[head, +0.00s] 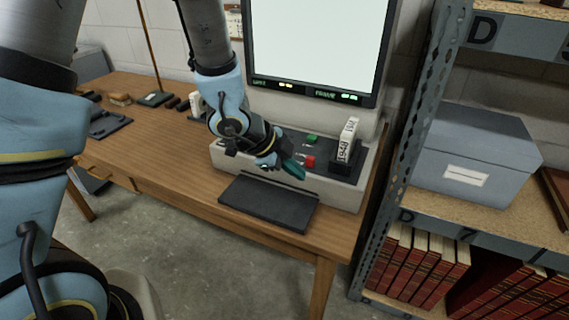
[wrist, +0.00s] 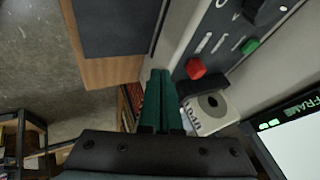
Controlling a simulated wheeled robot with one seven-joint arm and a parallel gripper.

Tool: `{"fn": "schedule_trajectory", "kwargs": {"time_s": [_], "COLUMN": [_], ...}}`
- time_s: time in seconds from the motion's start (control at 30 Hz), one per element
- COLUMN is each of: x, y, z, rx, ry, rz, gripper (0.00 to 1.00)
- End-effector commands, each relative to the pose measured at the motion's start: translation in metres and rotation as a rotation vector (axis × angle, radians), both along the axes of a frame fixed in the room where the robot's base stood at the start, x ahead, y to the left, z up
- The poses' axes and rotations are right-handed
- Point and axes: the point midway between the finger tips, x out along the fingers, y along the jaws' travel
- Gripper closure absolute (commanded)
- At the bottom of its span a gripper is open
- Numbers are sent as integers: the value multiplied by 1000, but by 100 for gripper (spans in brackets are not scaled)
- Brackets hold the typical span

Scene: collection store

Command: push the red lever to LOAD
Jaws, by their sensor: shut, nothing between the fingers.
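The red lever (head: 309,161) is a small red knob on the dark control panel of the reader machine. In the wrist view the red lever (wrist: 196,68) sits in a slot, just right of my fingertips. My gripper (head: 297,171) has teal fingers, shut together and empty, low at the panel's front, beside the lever. In the wrist view my gripper (wrist: 160,78) shows a small gap to the knob; I cannot tell whether they touch. A LOAD marking is not readable in either view.
A green lever (head: 312,138) stands behind the red one. A white labelled box (head: 347,142) stands upright in a black holder at right. The lit screen (head: 318,40) rises behind. A dark flat plate (head: 268,204) lies in front. A metal shelf (head: 408,130) stands close at right.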

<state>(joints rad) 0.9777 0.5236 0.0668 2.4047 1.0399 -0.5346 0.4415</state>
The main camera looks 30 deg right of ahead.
Motion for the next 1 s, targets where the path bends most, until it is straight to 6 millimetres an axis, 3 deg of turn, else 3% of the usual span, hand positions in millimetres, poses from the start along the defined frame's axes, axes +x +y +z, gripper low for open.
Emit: {"fn": "schedule_trajectory", "kwargs": {"time_s": [0.03,0.2,0.7,1.0], "x": [7,17,22,41], "y": [-8,-24,-31,-60], "z": [7,6,5,6], "rx": [-2,-2,-2,-2], "ry": [-2,-2,-1,-2], "rz": [0,3,1,2], "gripper": [100,100,100,100]}}
